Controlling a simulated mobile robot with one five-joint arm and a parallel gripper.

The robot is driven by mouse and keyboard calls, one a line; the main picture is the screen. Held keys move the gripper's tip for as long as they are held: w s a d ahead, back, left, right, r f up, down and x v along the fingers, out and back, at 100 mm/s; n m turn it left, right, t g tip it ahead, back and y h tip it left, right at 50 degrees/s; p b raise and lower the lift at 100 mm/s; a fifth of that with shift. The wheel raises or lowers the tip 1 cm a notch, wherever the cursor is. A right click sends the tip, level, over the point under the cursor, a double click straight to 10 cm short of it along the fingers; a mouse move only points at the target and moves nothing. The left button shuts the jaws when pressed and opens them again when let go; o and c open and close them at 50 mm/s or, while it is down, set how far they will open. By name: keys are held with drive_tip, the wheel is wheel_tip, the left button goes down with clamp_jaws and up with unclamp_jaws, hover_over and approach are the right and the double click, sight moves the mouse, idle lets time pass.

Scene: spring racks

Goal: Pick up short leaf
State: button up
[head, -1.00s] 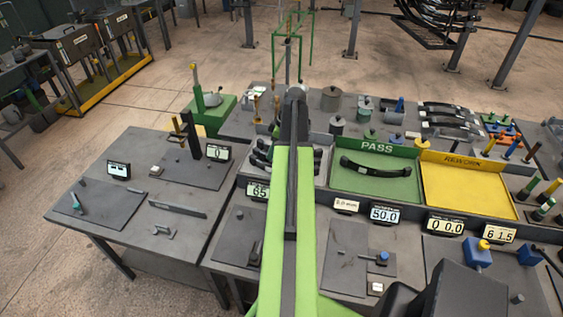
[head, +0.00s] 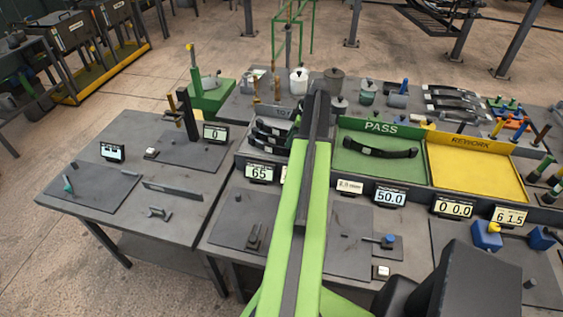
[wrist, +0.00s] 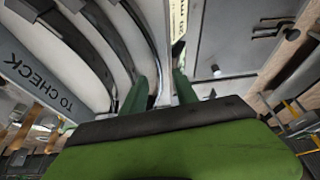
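Several dark curved leaves lie in the TO CHECK tray (head: 243,146), left of my arm in the head view. In the wrist view these leaves (wrist: 118,45) are at upper left, beside the tray's TO CHECK wall (wrist: 50,88). I cannot tell which is the short leaf. One more dark leaf (head: 376,147) lies in the green PASS tray (head: 400,173). My gripper (wrist: 162,92) has its two green fingers apart, with a pale strip visible between them and no leaf clearly held. The leaves are left of the fingers. My arm hides the gripper in the head view.
The yellow REWORK tray (head: 470,178) stands right of PASS. Digital displays (head: 390,196) line the front of the trays. A green press-like stand (head: 212,98) is at back left. The left table has free room.

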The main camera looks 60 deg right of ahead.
sight(284, 149)
drive_tip(key=shift+x, duration=0.8)
drive_tip(key=b+x, duration=0.5)
drive_tip(key=shift+w+f, duration=0.1)
drive_tip(key=shift+f, duration=0.1)
drive_tip(key=shift+r, duration=0.2)
clamp_jaws()
